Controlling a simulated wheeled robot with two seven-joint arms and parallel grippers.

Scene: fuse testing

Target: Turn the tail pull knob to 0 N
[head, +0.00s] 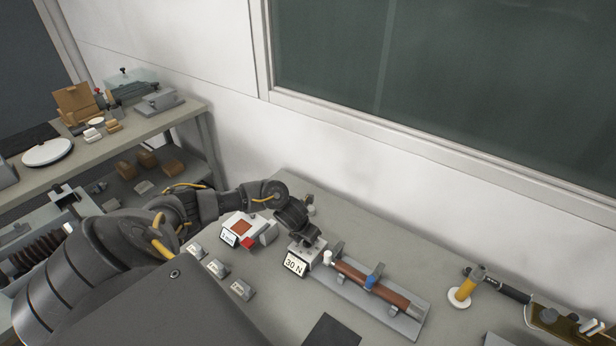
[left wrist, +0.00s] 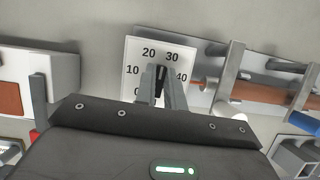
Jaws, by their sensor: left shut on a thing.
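The tail pull knob (left wrist: 160,76) is a dark pointer knob on a white dial plate (left wrist: 134,52) marked 0, 10, 20, 30 and 40. Its tip points up, between 20 and 30. My left gripper (left wrist: 161,88) is shut on the knob, one grey finger on each side. In the head view my left gripper (head: 312,238) reaches down onto the top of a grey block, which hides the knob there. A sign reading 30 N (head: 294,264) is on the block's front. My right gripper is not in view.
A white box with a red pad (head: 241,226) stands left. Several small labelled blocks sit in front. A yellow cylinder (head: 466,289) stands farther right.

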